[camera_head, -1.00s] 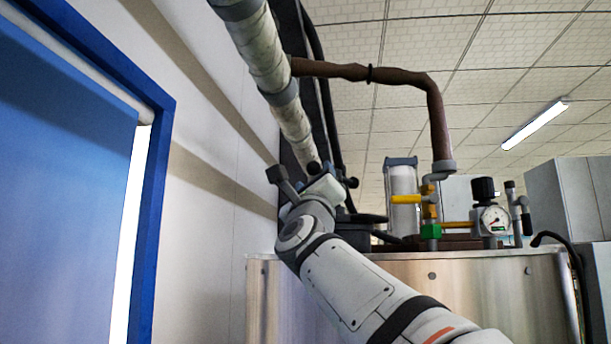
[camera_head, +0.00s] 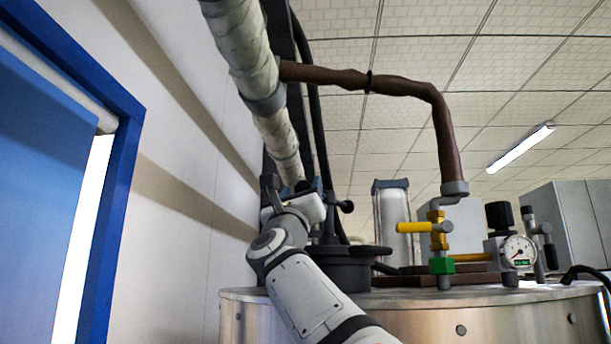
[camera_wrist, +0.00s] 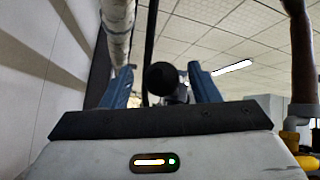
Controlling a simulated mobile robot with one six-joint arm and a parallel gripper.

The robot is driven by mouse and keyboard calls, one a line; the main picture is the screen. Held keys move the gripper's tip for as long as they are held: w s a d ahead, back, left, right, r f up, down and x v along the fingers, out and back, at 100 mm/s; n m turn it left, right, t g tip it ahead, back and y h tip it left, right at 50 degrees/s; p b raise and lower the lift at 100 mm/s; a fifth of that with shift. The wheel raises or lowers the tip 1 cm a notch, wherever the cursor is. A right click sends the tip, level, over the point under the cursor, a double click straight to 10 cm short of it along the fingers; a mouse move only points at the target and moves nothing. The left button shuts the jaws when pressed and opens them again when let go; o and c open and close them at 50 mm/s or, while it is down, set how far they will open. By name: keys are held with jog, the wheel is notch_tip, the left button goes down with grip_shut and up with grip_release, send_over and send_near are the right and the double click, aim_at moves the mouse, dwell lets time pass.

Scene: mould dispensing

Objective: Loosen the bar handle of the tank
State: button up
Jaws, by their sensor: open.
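The tank (camera_head: 400,320) is a brushed-metal vessel at the lower right of the head view. The bar handle (camera_head: 345,206) shows as a dark bar with a round black knob, above the dark round fitting (camera_head: 355,268) on the tank's top. My gripper (camera_head: 312,202) is beside it on the left and hides part of it. In the wrist view my gripper (camera_wrist: 161,86) is open, with its two blue fingers spread. A round black knob of the bar handle (camera_wrist: 161,78) appears between them. Contact with the fingers cannot be made out.
A wrapped pale pipe (camera_head: 245,50) slopes down close above my gripper. A brown pipe (camera_head: 400,85) bends down to a yellow-handled valve (camera_head: 415,227). A pressure gauge (camera_head: 518,251) stands further right. A wall and blue door frame (camera_head: 120,180) are at left.

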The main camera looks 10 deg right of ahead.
jog(key=p+x, duration=0.1)
jog(key=x, duration=0.1)
jog(key=shift+w+d+r, duration=0.15)
jog(key=shift+w+r, duration=0.05)
jog(key=shift+w, duration=0.15)
jog(key=shift+d+r, duration=0.15)
jog(key=shift+r, duration=0.15)
jog(key=shift+w+f, duration=0.1)
jog(key=shift+w, duration=0.05)
grip_shut()
